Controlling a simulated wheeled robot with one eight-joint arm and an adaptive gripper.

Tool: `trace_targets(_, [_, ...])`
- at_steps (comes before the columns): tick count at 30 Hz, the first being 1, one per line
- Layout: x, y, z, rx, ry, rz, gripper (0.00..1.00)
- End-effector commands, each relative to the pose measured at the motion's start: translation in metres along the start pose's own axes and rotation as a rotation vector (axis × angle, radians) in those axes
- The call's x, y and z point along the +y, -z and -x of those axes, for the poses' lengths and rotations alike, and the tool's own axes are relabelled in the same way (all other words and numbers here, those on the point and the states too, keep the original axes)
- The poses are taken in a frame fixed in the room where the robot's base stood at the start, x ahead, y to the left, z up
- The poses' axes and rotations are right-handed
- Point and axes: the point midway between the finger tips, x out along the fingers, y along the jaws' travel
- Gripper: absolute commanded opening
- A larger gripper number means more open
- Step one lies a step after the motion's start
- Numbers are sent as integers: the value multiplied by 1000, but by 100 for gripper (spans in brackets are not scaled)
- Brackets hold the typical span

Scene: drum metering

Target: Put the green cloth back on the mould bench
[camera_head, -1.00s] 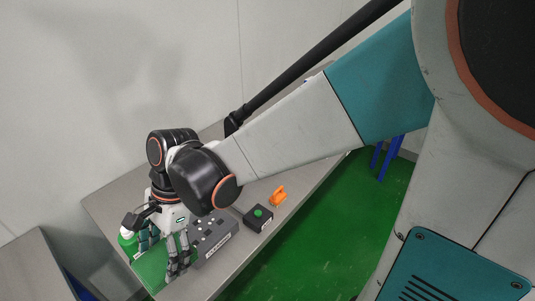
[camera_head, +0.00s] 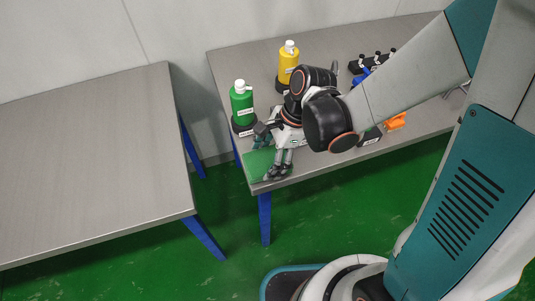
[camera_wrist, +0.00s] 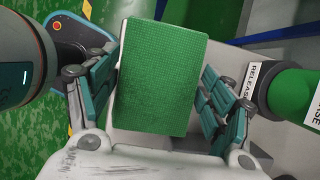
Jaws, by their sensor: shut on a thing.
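The green cloth (camera_head: 259,163) is a flat rectangle at the near left corner of the right-hand bench (camera_head: 225,60). In the wrist view the cloth (camera_wrist: 160,75) lies between my fingers, its face toward the camera. My gripper (camera_head: 272,152) points down at that corner and is shut on the cloth, one finger at each side edge. It also shows in the wrist view (camera_wrist: 158,98). I cannot tell whether the cloth touches the bench top. No label tells me which bench is the mould bench.
A green bottle (camera_head: 242,105) on a black base stands close behind my gripper. A yellow bottle (camera_head: 289,60) is farther back. An orange item (camera_head: 395,121) and a dark box (camera_head: 370,137) lie to the right. The left-hand table (camera_head: 95,160) is bare, across a gap.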

Motion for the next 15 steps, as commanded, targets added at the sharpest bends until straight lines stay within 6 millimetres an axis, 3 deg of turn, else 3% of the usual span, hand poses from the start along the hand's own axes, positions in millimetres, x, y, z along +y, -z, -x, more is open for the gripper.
trace_targets(2, [0,4,-9,0,0,0,49])
trace_targets(13, [0,5,-12,0,0,0,49])
trace_targets(14, [0,5,-11,0,0,0,79])
trace_targets(15, [0,4,-10,0,0,0,88])
